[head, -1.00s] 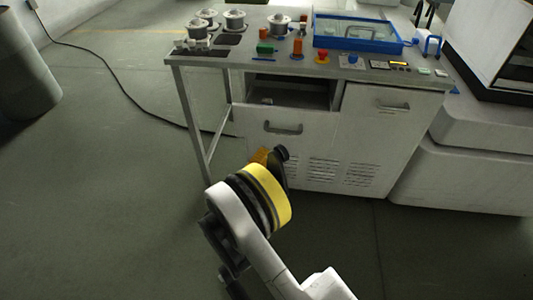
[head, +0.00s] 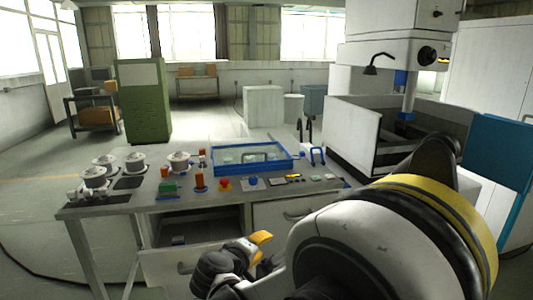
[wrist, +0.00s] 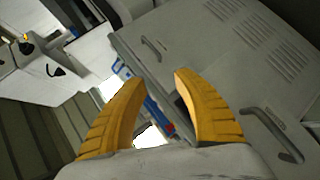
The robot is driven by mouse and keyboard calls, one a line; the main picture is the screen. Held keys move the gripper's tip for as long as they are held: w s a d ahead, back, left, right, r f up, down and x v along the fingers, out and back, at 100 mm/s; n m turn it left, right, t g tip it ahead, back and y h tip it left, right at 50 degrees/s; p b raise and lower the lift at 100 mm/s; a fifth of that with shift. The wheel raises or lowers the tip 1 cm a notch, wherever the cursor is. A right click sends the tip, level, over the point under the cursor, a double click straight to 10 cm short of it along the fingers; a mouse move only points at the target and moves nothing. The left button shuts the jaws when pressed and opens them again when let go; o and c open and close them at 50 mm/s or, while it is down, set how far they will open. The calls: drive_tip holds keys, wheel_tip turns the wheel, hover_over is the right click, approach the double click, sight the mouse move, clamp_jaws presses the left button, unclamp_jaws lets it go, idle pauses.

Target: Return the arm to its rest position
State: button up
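My arm fills the lower right of the head view, folded close to the camera, with a yellow-banded joint at the far right. My gripper (wrist: 160,76) shows in the wrist view as two yellow ribbed fingers. Their tips stand apart with nothing held between them. In the head view a yellow finger of my gripper (head: 260,239) shows low in front of the workbench (head: 215,202). The rest of the gripper there is partly hidden by my own arm.
On the bench are a blue-framed tray (head: 283,166), several wire spools and small coloured parts. The bench front has an open compartment and a drawer (wrist: 155,45). A large white machine (head: 345,130) stands at right, a green cabinet (head: 143,100) behind. Floor at left is clear.

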drive_tip(key=s+d+r+m+g+y, duration=0.1)
drive_tip(key=s+d+r+m+g, duration=0.15)
drive_tip(key=s+d, duration=0.35)
drive_tip(key=s+d+r+m+g+y, duration=0.1)
drive_tip(key=s+d+r+m, duration=0.2)
drive_tip(key=d, duration=0.6)
drive_tip(key=s+d+m+y, duration=0.1)
drive_tip(key=s+d+m, duration=0.1)
drive_tip(key=s, duration=0.7)
drive_tip(key=s+d+m+g+y, duration=0.1)
drive_tip(key=s+d+m+y, duration=0.1)
drive_tip(key=s, duration=0.8)
drive_tip(key=shift+d+f, duration=0.35)
drive_tip(key=shift+d, duration=0.45)
